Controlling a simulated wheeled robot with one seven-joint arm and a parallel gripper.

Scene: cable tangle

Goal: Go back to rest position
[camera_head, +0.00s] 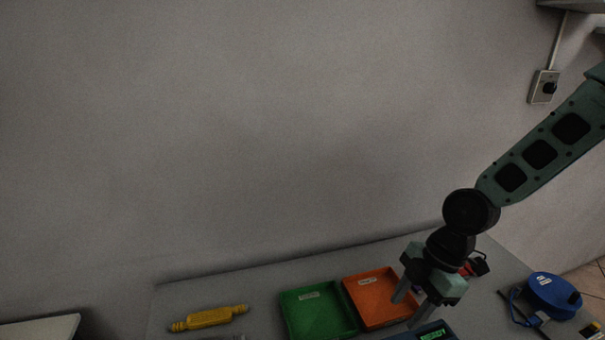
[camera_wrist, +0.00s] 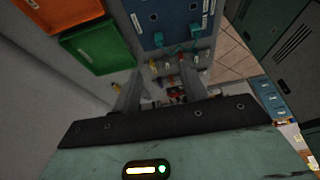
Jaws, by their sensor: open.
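My gripper (camera_head: 412,306) is open in the head view, pointing down in front of the orange tray and beside the dark blue device at the bottom edge. Nothing shows between its fingers. In the wrist view my gripper (camera_wrist: 159,90) has its two fingers spread apart. The wrist view looks down past the fingers to several small coloured items that are too small to name.
On the grey table (camera_head: 262,277) are a green tray (camera_head: 318,312), an orange tray (camera_head: 368,290), a yellow tool (camera_head: 209,318) and a blue cable reel (camera_head: 553,294). A blue device (camera_head: 418,332) is cut by the lower edge. A wall socket (camera_head: 543,87) is at upper right.

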